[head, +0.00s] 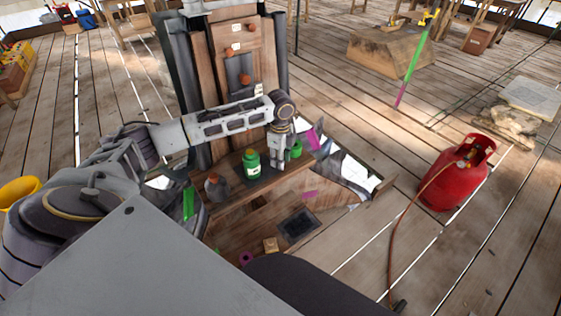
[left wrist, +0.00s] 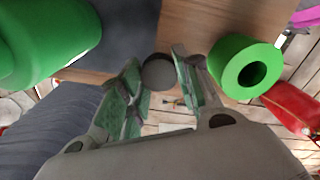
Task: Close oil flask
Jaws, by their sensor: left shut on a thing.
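A green flask (head: 252,167) with a pale label stands on the wooden ledge of the bench, just left of my left gripper. A large green body (left wrist: 45,40), seemingly this flask, fills the upper left of the left wrist view. My left gripper (head: 277,165) points down beside it, shut on a dark grey round piece (left wrist: 158,72) between its fingertips. I cannot tell for sure whether this is the flask's cap. A green hollow cylinder (left wrist: 245,67) with a dark hole is just right of the fingers; it also shows in the head view (head: 296,149). My right gripper is not in view.
A grey flask (head: 215,188) stands left of the green flask on the ledge (head: 262,192). A tall wooden panel (head: 228,75) rises behind. A red gas cylinder (head: 457,175) with a hose is on the floor at right. Plank floor around it is open.

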